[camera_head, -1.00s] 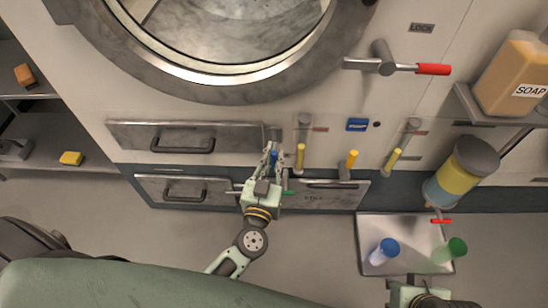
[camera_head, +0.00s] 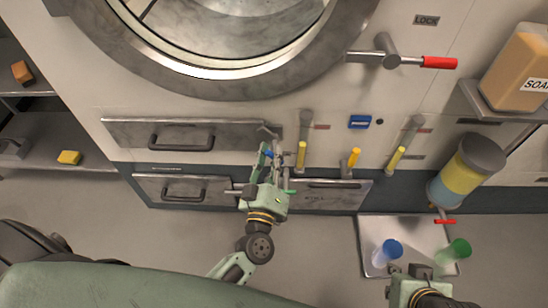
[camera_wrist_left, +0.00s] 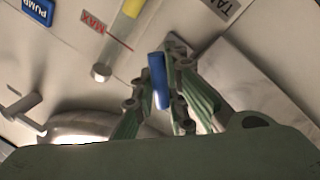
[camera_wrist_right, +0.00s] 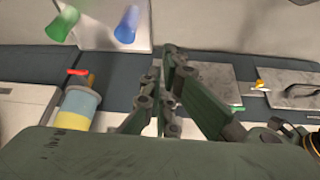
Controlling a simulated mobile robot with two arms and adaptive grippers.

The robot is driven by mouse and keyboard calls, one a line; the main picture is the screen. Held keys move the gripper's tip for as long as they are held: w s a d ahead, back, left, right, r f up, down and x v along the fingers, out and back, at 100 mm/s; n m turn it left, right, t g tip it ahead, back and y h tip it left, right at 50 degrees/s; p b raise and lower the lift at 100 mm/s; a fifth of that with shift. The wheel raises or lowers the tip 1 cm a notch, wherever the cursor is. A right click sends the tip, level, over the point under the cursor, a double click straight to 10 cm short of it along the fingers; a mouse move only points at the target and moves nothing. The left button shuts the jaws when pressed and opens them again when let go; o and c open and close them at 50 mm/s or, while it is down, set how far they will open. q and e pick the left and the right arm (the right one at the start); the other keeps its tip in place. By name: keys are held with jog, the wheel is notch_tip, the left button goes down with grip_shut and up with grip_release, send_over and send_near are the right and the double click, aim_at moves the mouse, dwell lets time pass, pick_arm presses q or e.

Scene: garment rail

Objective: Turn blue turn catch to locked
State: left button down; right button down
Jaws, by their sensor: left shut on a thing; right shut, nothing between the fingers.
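The blue turn catch (camera_wrist_left: 157,80) shows in the left wrist view as a blue handle between the fingers, next to a grey metal plate. In the head view the catch (camera_head: 268,154) is a small blue bit, mostly hidden by the fingers, at the right end of the upper drawer. My left gripper (camera_head: 271,151) is shut on it; its fingers also show in the left wrist view (camera_wrist_left: 162,100). My right gripper (camera_head: 409,268) is shut and empty in front of the metal tray at the lower right; its fingertips meet in the right wrist view (camera_wrist_right: 168,75).
A red-handled lever (camera_head: 438,62) sits beside the round door (camera_head: 200,82). The tray (camera_head: 412,232) holds a blue cup (camera_head: 388,252) and a green cup (camera_head: 456,251).

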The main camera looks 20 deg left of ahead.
pick_arm(q)
jog(key=n+y+b, duration=0.1)
jog(key=n, duration=0.4)
jog(key=shift+f+b, duration=0.2)
jog(key=shift+b, duration=0.1)
jog(key=n, duration=0.2)
jog(key=n+y+b, duration=0.1)
jog(key=n, duration=0.2)
jog(key=shift+y, duration=0.3)
jog(key=shift+n+b, duration=0.3)
jog(key=shift+n, duration=0.6)
pick_arm(e)
jog(key=w+a+r+t+y, duration=0.2)
jog(key=w+a+r+t, duration=0.3)
jog(key=w+r+t, duration=0.4)
jog(key=shift+w+r+n, duration=0.3)
jog(key=shift+w+r, duration=0.85)
jog(key=shift+w, duration=0.85)
pick_arm(q)
jog(key=c, duration=1.7)
grip_release()
jog(key=shift+c, duration=0.2)
jog(key=shift+r, duration=0.1)
jog(key=shift+s, duration=0.1)
jog(key=v, duration=1.2)
jog(key=shift+f, duration=0.2)
